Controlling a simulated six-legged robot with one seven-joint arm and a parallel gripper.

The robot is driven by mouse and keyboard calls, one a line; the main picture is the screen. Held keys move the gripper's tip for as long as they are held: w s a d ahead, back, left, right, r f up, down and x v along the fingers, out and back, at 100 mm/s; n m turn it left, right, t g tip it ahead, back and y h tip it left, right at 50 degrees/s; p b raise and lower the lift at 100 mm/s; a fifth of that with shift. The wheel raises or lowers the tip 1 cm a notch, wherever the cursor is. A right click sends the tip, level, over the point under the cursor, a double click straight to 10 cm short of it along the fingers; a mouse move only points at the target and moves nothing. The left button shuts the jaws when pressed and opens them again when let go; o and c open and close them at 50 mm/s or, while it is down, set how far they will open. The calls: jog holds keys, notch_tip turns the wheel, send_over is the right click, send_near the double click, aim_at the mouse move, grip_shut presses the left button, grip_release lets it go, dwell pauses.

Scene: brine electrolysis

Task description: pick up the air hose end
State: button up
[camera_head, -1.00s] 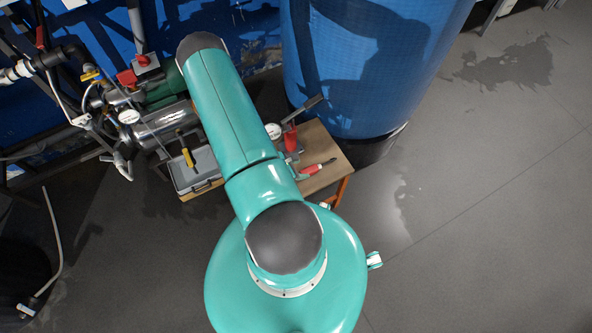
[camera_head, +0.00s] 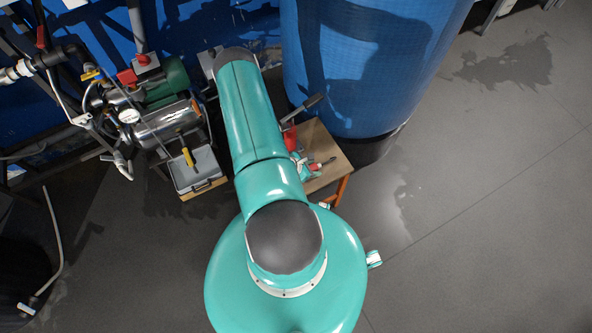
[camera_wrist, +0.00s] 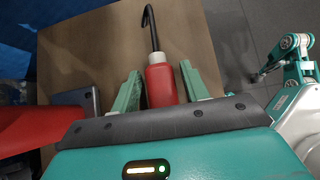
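A thin grey hose (camera_head: 58,240) runs down at the far left to an end fitting (camera_head: 27,309) by a dark round container. I cannot tell whether either is the air hose end.
Pipes and a steel cylinder (camera_head: 165,127) fill the back left. The floor (camera_head: 480,220) at right is clear, with wet patches.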

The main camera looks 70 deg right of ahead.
aim_at(312, 167)
jog(key=c, duration=0.8)
jog(key=shift+r, duration=0.5)
notch_tip(312, 167, up, 2)
jog(key=shift+w+r, duration=0.1)
jog(key=shift+r, duration=0.15)
jog(key=w+a+r, duration=0.2)
jog(key=a+r, duration=0.1)
jog(key=a, duration=0.1)
jog(key=w+a+r, duration=0.2)
jog(key=a+r, duration=0.1)
jog(key=a, duration=0.1)
jog(key=w+a+r, duration=0.2)
jog(key=a+r, duration=0.1)
jog(key=a, duration=0.1)
jog(key=shift+w+a+r, duration=0.1)
jog(key=shift+w+r, duration=0.15)
jog(key=shift+w, duration=0.15)
